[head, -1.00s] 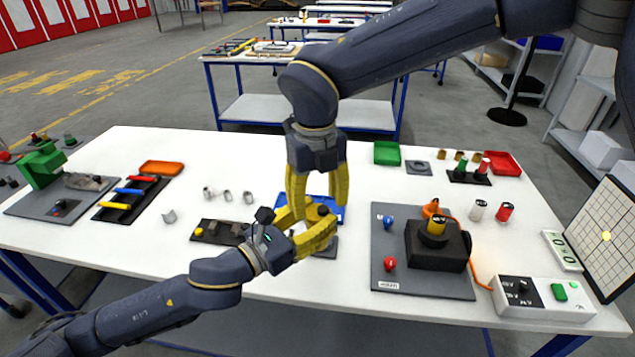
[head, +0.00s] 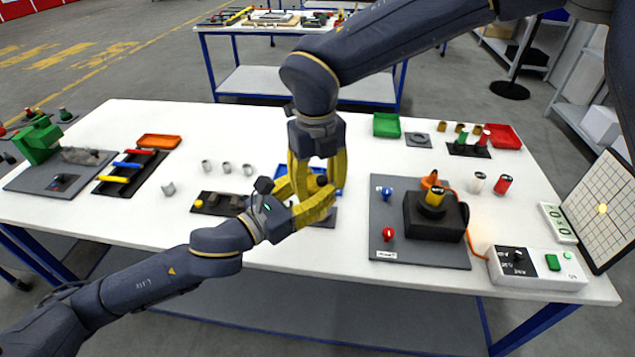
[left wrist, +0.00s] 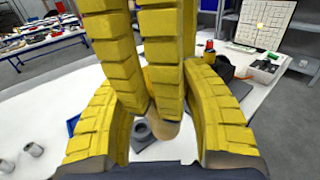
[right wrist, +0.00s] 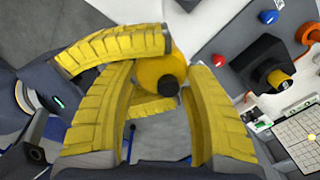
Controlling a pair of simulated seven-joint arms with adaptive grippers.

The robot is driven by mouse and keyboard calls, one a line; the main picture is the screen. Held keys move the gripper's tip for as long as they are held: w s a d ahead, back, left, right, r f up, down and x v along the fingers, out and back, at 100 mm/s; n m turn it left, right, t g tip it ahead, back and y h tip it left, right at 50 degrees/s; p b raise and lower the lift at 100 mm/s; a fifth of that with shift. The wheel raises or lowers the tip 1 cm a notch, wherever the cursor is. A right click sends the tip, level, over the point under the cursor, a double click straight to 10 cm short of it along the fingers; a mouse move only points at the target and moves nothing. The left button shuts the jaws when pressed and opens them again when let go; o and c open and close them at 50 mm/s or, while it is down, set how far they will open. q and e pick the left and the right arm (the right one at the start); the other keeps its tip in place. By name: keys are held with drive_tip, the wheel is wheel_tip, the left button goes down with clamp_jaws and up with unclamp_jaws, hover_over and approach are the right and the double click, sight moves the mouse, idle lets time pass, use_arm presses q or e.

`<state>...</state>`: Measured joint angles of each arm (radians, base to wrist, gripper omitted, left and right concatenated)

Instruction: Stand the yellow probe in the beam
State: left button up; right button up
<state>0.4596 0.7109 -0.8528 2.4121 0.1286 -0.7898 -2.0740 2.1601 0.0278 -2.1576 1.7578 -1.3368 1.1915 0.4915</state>
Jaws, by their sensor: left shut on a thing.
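My left gripper (head: 303,200) is shut on a rounded yellow piece with a dark knob (right wrist: 160,75), above the table's middle. My right gripper (head: 318,180) comes down from above with its fingers spread on either side of that piece. Contact between them cannot be told. Both grippers are well left of the block.
Blue (head: 387,194) and red (head: 389,234) knobs sit on the panel. White (head: 478,183) and red (head: 503,185) cylinders stand behind right. A control box (head: 537,268), number display (head: 560,222) and grid board (head: 600,210) are at right. A blue tray (head: 330,172) lies behind the grippers.

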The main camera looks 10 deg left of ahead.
drive_tip(key=shift+s+a, duration=0.1)
drive_tip(key=c, duration=0.3)
use_arm(q)
drive_tip(key=o, duration=1.1)
use_arm(e)
drive_tip(key=shift+c, duration=0.2)
use_arm(q)
drive_tip(key=o, duration=0.4)
use_arm(e)
drive_tip(key=shift+c, duration=0.7)
